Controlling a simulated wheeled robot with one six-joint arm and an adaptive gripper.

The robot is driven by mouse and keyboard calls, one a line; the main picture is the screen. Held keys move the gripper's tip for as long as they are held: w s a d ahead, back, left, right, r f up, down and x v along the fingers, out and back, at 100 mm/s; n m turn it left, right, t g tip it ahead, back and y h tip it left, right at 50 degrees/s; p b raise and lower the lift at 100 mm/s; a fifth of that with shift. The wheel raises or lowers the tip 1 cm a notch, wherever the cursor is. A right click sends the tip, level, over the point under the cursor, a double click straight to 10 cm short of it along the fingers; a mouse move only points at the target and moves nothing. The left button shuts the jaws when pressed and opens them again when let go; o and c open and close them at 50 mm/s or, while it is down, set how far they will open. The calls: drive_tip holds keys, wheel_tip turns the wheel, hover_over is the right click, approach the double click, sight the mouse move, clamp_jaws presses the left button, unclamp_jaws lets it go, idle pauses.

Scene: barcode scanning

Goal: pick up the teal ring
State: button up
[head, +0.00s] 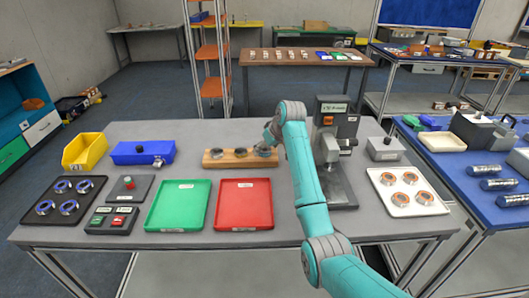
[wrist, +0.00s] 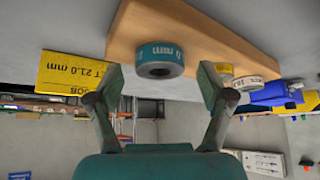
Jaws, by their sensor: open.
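The teal ring (wrist: 160,60) sits on a wooden block (wrist: 205,28), at the block's left end in the wrist view. In the head view it seems to be the rightmost ring on the wooden block (head: 228,163), where my gripper partly covers it. My gripper (wrist: 159,84) is open and empty. Its two fingertips stand apart to either side of the teal ring in the wrist view; contact cannot be told. In the head view my gripper (head: 268,138) is at the block's right end.
Two other rings share the block, one with a white label (wrist: 248,82). A dark stand device (head: 334,150) is close on the right. A green tray (head: 178,205) and a red tray (head: 244,204) lie in front. A blue box (head: 142,152) is left of the block.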

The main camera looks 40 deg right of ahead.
drive_tip(key=shift+w+f, duration=0.15)
drive_tip(key=shift+f, duration=0.05)
drive_tip(key=shift+r, duration=0.1)
drive_tip(key=c, duration=1.5)
